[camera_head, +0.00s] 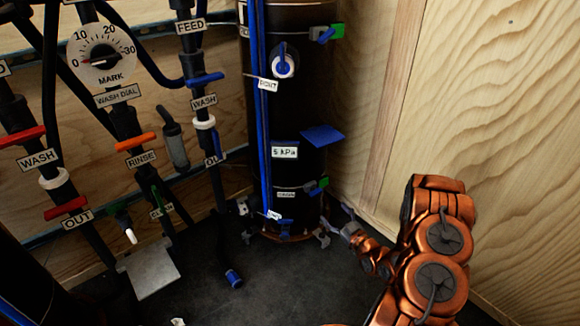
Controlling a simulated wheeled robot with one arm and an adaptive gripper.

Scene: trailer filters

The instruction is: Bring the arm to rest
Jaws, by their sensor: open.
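My arm (436,250), copper-coloured with dark joint caps, reaches in from the lower right beside the plywood wall. It bends down and to the left. My gripper (342,229) is small and grey at the arm's far end, low by the foot of the black filter column (310,120). It is open, and I see nothing held in it. Whether it touches the column's foot or a clamp there cannot be told.
The column carries blue and green valve handles and a blue flap (322,137). Labelled pipes with orange, red and blue handles and a wash dial (101,53) stand at left. A blue-tipped hose (233,277) lies on the dark floor. The plywood wall (500,120) bounds the right.

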